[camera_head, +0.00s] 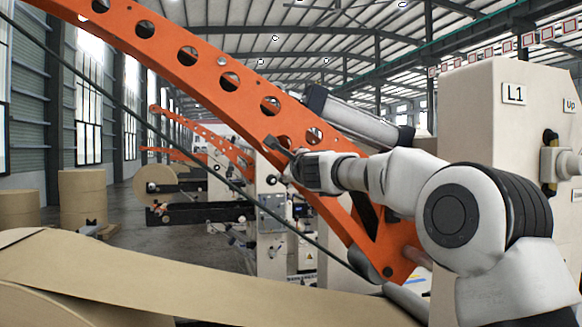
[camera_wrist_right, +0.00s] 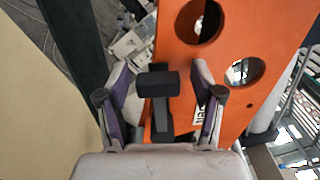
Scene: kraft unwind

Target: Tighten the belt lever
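The black belt lever (camera_wrist_right: 158,104), with a wider block at its top end, shows in the right wrist view against the orange arm (camera_wrist_right: 215,75). My right gripper (camera_wrist_right: 161,94) is open, its two fingers on either side of the lever with gaps to both. In the head view my right gripper (camera_head: 281,158) is at the lower edge of the orange arm (camera_head: 190,55); I cannot tell the lever from the fingers there. The dark green belt (camera_head: 140,122) runs diagonally below the orange arm and also shows in the right wrist view (camera_wrist_right: 77,60). My left gripper is not in view.
A brown kraft paper web (camera_head: 190,282) spans the lower foreground. A grey cylinder (camera_head: 355,120) lies behind my right arm. A beige cabinet marked L1 (camera_head: 480,110) stands at the right. Paper rolls (camera_head: 83,198) stand on the floor at the left.

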